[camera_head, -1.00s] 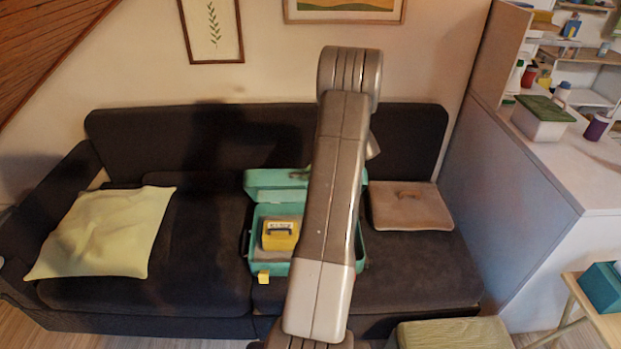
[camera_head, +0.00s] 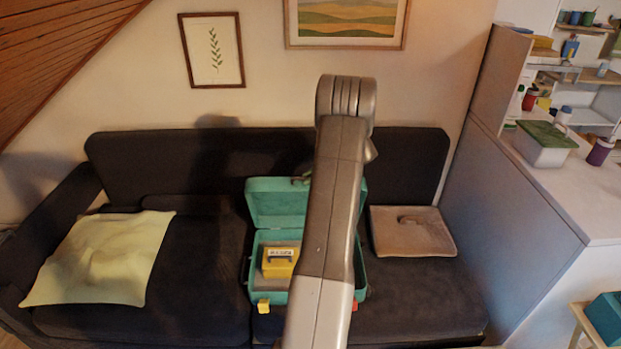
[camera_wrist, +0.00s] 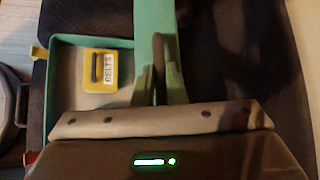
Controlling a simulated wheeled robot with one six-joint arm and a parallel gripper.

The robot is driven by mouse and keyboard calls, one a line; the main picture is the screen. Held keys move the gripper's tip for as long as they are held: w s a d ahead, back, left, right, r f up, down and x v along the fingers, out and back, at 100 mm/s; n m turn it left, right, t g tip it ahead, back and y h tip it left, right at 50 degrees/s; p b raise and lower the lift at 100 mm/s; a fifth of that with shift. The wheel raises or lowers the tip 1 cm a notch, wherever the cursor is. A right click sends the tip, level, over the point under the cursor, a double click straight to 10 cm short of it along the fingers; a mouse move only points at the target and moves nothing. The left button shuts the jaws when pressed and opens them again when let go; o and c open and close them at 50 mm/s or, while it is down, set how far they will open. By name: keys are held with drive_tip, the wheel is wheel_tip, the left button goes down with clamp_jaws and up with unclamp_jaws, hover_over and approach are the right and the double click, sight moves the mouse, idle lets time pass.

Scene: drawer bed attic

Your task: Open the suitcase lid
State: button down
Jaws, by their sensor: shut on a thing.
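The teal suitcase (camera_head: 262,240) lies on the sofa with its lid (camera_head: 274,203) raised to about upright at the back. A yellow box (camera_head: 279,262) sits inside; in the wrist view the box (camera_wrist: 97,69) carries a label reading BELTS. My gripper (camera_wrist: 164,72) is shut on the lid (camera_wrist: 150,22) near its edge, in the wrist view. In the head view my arm hides the gripper and the right part of the suitcase. A yellow latch (camera_head: 263,306) and a red latch (camera_head: 355,305) show at the suitcase front.
A grey partition (camera_head: 510,200) stands at right. The sofa's backrest (camera_head: 405,165) rises behind the lid.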

drive_tip(key=c, duration=1.5)
unclamp_jaws()
drive_tip(key=b+v, duration=0.1)
drive_tip(key=v, duration=1.2)
drive_tip(key=shift+d+r, duration=0.2)
drive_tip(key=shift+d, duration=0.1)
drive_tip(key=p+x, duration=0.1)
drive_tip(key=x, duration=1.2)
drive_tip(key=shift+a+f, duration=0.25)
drive_tip(key=shift+a, duration=0.1)
drive_tip(key=shift+s, duration=0.25)
